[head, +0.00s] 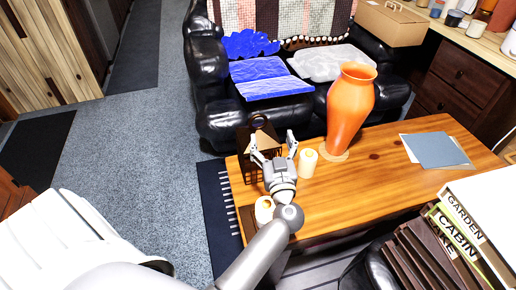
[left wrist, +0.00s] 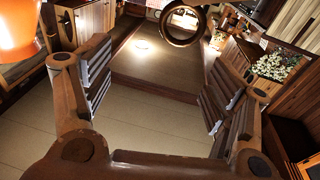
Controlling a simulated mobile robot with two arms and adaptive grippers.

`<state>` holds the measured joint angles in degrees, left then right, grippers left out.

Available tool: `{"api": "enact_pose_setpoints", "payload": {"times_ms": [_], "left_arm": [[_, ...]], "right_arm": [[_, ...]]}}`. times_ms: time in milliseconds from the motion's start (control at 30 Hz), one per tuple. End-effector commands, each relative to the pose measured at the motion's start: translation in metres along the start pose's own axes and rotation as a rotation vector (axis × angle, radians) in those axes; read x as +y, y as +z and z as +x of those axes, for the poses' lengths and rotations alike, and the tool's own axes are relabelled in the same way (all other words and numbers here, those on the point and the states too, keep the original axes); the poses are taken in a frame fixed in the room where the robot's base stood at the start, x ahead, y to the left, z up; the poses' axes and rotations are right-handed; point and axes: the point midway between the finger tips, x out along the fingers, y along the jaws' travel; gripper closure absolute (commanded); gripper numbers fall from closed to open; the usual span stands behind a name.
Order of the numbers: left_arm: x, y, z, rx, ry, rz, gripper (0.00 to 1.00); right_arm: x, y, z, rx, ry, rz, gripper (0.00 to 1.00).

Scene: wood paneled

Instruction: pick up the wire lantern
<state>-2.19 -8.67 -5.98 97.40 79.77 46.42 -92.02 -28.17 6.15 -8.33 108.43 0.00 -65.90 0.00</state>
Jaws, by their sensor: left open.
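The wire lantern (head: 243,148) is a dark brown, box-shaped frame with a ring on top. It stands upright at the left end of the wooden table (head: 385,180) in the head view. My left gripper (head: 273,147) is open, in front of the lantern, and hides part of its right side. In the left wrist view, the open fingers (left wrist: 158,88) are spread wide with nothing held between them. A dark ring (left wrist: 182,43), apparently the lantern's, shows beyond them at the top. Whether the gripper touches the lantern cannot be told. My right gripper is not in view.
A cream candle (head: 308,165) stands close right of the gripper, with an orange vase (head: 349,105) beyond it. Another candle (head: 264,208) is beside my left arm. A black sofa (head: 225,125) stands behind the table. Blue-grey sheets (head: 437,150) lie at its right end.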

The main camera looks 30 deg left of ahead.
Motion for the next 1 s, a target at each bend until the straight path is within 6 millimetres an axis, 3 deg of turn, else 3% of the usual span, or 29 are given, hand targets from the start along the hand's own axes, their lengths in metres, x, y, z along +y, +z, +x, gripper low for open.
{"api": "enact_pose_setpoints", "payload": {"times_ms": [267, 500, 767, 1000], "left_arm": [[-0.02, 0.019, 0.011, -0.087, -0.135, 0.031, 0.21], [-0.025, 0.023, 0.046, -0.087, -0.136, 0.032, 0.21], [-0.025, 0.024, 0.06, -0.088, -0.134, 0.032, 0.21], [-0.023, 0.026, 0.08, -0.086, -0.134, 0.031, 0.21]], "right_arm": [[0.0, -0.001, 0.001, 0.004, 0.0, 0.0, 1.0], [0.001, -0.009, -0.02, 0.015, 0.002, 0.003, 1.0], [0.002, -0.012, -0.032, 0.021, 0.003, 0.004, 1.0], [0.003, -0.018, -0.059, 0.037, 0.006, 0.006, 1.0]]}}
